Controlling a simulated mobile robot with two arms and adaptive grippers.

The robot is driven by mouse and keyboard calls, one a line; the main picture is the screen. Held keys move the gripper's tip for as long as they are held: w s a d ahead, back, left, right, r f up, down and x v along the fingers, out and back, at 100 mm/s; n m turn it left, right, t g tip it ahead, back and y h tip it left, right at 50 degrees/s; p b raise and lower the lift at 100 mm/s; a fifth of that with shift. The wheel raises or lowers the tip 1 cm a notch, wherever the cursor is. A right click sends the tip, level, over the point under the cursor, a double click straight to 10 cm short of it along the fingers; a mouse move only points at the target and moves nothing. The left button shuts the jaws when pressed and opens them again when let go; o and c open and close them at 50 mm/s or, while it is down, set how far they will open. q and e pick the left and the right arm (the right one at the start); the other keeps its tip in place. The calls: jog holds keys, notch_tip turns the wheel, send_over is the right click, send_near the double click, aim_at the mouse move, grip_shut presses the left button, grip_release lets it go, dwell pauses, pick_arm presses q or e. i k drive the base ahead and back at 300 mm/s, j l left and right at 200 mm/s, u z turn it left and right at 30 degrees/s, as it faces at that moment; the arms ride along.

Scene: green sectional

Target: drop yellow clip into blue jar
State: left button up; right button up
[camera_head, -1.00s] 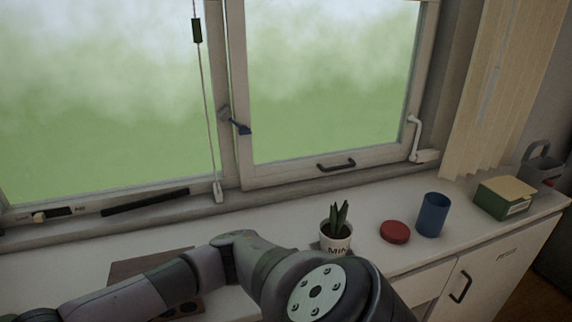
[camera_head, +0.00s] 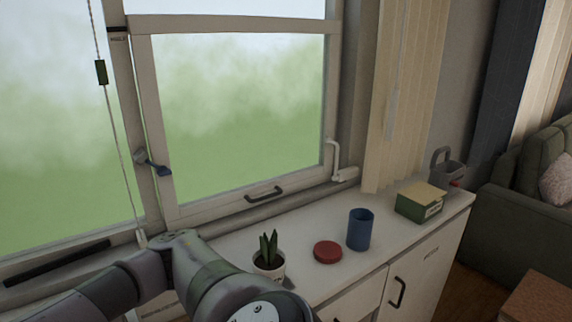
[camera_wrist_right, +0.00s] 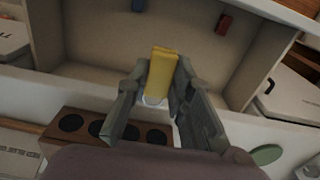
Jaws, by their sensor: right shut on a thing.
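The blue jar (camera_head: 360,229) stands upright on the white cabinet top in the head view, with its open top facing up. A round red lid (camera_head: 327,251) lies flat just left of it. In the right wrist view, my right gripper (camera_wrist_right: 156,88) is shut on the yellow clip (camera_wrist_right: 162,72), which sticks up between its fingers. The right gripper is not visible in the head view, where only parts of my arm show. My left gripper is not in view.
A potted plant (camera_head: 268,259) stands left of the lid. A green box (camera_head: 420,203) and a grey container (camera_head: 447,170) stand right of the jar. The window is behind the cabinet top. The wrist view shows an open compartment and a wooden block with dark round holes (camera_wrist_right: 70,124).

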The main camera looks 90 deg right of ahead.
aim_at(359, 241)
jog(key=z, duration=0.45)
jog(key=k+l+z, duration=0.1)
jog(key=l, duration=0.2)
jog(key=k+l+z, duration=0.25)
jog(key=l, duration=0.4)
jog(key=k+l+z, duration=0.25)
jog(key=l, duration=0.45)
jog(key=k+l+z, duration=0.15)
jog(key=l, duration=0.2)
jog(key=k, duration=0.05)
